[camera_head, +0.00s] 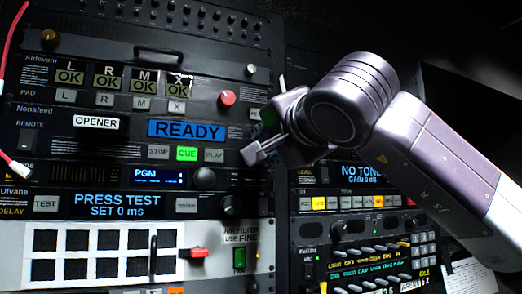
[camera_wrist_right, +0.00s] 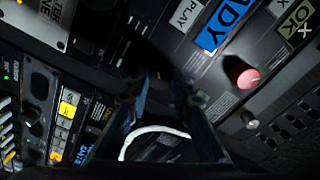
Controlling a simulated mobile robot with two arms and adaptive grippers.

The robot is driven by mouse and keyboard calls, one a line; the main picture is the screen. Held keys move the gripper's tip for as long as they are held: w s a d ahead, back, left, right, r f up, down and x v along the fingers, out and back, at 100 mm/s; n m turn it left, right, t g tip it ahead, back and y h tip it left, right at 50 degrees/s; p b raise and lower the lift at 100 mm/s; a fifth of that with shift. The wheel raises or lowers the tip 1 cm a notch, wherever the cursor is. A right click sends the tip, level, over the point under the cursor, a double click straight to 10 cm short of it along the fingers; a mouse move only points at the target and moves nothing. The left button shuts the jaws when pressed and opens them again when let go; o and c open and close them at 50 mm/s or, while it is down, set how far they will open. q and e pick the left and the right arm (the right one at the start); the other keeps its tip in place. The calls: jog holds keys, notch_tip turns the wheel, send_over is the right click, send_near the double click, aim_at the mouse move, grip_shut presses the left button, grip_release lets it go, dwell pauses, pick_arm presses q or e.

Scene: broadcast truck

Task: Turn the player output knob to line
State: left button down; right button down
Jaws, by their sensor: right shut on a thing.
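The player (camera_head: 125,130) is the rack unit with the OPENER label, a blue READY display (camera_head: 186,130) and STOP, CUE and PLAY buttons; CUE is lit green. My right gripper (camera_head: 262,138) reaches from the right to the player's right end, with its fingers at the panel. It is shut on a small dark part there, which I take as the player output knob. The fingers hide most of it, so its pointer and the line mark cannot be read. In the wrist view the fingers (camera_wrist_right: 160,88) point at the dark panel beside PLAY. My left gripper is not in view.
A red knob (camera_head: 227,97) sits just above the gripper, with a small silver knob (camera_head: 251,69) higher. A black knob (camera_head: 204,178) is below. A red cable (camera_head: 9,40) hangs at the left. A white cable (camera_wrist_right: 155,132) passes behind the fingers.

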jog(key=m+b, duration=0.6)
jog(key=m, duration=1)
jog(key=m+y+b, duration=0.1)
jog(key=m+b, duration=0.6)
jog(key=m, duration=1)
jog(key=shift+d+g+b, duration=0.15)
jog(key=shift+g+b, duration=0.15)
jog(key=shift+r+m, duration=0.1)
jog(key=shift+m, duration=0.3)
jog(key=c, duration=1.7)
grip_release()
jog(key=shift+w, duration=0.15)
